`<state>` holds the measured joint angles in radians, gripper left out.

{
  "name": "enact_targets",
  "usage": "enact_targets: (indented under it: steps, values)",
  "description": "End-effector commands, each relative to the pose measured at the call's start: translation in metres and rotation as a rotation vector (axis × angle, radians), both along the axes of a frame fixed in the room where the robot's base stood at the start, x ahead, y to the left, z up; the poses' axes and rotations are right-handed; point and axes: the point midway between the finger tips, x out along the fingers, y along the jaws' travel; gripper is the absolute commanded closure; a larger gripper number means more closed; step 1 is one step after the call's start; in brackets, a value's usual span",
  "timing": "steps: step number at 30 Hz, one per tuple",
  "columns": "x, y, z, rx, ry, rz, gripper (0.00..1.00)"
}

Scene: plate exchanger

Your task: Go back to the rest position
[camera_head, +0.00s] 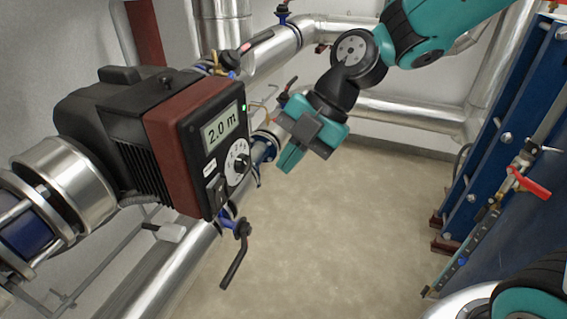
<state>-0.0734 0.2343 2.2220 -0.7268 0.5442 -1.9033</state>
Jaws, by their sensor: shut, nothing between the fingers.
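My gripper (289,162) hangs at the end of my teal and black arm, near the middle of the view. Its fingers point down and to the left. It is shut with nothing in it. In the picture it is just right of the pump controller (200,145), a black and dark red box. The controller has a lit display reading 2.0 m, a green light and a round dial. I cannot tell how far the gripper is from it in depth.
A black-handled valve (236,250) sticks out below the controller. Silver insulated pipes (400,115) run along the back wall. A blue plate exchanger frame (490,130) stands at the right, beside a red valve lever (532,182). The floor (330,245) between is clear.

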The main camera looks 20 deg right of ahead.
Motion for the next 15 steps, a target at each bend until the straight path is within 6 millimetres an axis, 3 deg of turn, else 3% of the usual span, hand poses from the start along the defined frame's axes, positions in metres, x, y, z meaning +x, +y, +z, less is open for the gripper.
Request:
enact_targets:
  steps: [8,11,15]
  values:
    - [-0.004,0.0,0.004,-0.009,0.022,-0.035,1.0]
    - [-0.016,-0.001,0.016,-0.034,0.097,-0.152,1.0]
    - [-0.048,-0.003,0.04,-0.098,0.28,-0.458,1.0]
